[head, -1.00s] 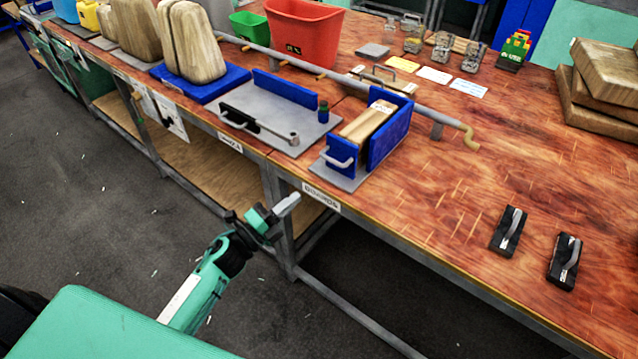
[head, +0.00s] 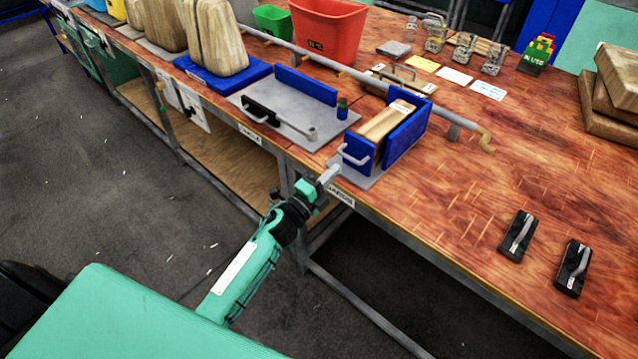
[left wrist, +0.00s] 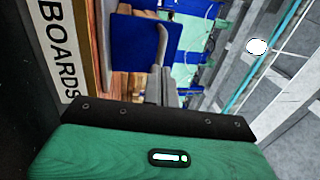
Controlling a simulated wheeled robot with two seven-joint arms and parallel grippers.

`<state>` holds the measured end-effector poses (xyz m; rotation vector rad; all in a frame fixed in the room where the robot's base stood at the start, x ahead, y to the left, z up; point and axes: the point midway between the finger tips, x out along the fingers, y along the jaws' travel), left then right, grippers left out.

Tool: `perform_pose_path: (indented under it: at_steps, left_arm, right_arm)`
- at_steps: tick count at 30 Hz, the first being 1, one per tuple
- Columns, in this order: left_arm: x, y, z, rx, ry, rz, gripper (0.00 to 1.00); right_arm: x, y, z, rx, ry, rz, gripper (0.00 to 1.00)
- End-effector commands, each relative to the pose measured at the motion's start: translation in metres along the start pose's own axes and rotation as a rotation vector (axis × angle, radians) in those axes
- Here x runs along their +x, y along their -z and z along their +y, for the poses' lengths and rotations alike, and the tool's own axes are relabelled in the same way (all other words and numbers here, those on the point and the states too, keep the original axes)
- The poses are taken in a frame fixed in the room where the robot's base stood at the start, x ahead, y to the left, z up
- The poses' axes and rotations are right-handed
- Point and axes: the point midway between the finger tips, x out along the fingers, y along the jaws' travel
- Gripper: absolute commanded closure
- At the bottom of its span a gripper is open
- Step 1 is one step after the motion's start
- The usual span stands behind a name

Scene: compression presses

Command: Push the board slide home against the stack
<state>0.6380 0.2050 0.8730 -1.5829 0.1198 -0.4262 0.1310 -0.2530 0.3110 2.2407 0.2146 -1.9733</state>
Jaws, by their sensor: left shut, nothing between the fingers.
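The board slide is an upright blue plate (head: 358,153) with a pale handle (head: 354,159) on its front. It stands on a grey base at the table's front edge. The board stack (head: 385,124) lies between it and a blue back wall (head: 408,132). In the left wrist view the blue plate (left wrist: 145,43) and its handle (left wrist: 163,45) are ahead of my fingers (left wrist: 165,88). My left gripper (head: 328,175) is shut and empty, just in front of the handle and near the table edge. I cannot tell whether it touches. My right gripper is out of view.
A grey plate (head: 270,118) with a blue rail and black-handled bar lies left of the slide. A grey pipe (head: 440,118) runs behind. Two black handled blocks (head: 516,236) (head: 572,268) lie at right, with bare tabletop (head: 450,200) between. A BOARDS label (left wrist: 62,50) marks the edge.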

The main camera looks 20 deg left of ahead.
Motion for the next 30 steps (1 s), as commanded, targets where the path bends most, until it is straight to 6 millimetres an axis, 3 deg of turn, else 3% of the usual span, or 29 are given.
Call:
perform_pose_path:
  at_steps: [7,23,30]
  left_arm:
    - [0.025,0.0,-0.001,0.0,0.0,0.0,1.0]
    - [0.032,0.0,0.002,0.0,0.0,0.001,1.0]
    - [0.059,0.0,0.007,0.0,0.002,0.001,1.0]
  right_arm:
    - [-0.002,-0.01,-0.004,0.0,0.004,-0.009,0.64]
    - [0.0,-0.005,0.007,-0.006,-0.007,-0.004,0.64]
    - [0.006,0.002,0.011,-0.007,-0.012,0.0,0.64]
